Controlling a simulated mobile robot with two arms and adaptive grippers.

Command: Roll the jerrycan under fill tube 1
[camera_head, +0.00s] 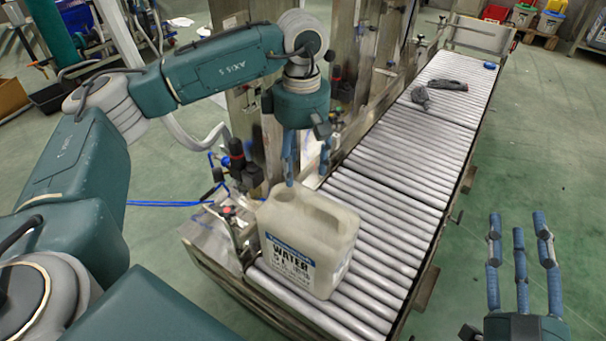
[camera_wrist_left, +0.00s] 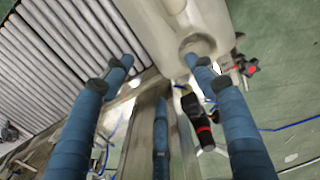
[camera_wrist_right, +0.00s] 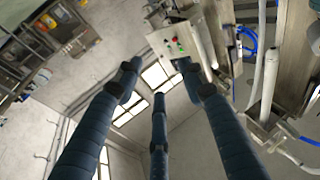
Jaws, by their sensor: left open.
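The beige jerrycan (camera_head: 298,240) with a blue-and-white "WATER" label stands upright at the near end of the roller conveyor (camera_head: 385,225). My left gripper (camera_head: 306,168) is open and empty, with its fingers pointing down just behind and above the can's top. In the left wrist view the can (camera_wrist_left: 178,28) is at the top, and one finger of my left gripper (camera_wrist_left: 160,90) shows close to its round mouth; I cannot tell whether they touch. My right gripper (camera_head: 522,235) is open and empty, fingers up, right of the conveyor. I cannot make out fill tube 1.
A steel machine frame (camera_head: 345,80) stands along the conveyor's left side. A dark grey object (camera_head: 445,88) and a small blue item (camera_head: 489,65) lie on the far rollers. The rollers between the can and the grey object are clear.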

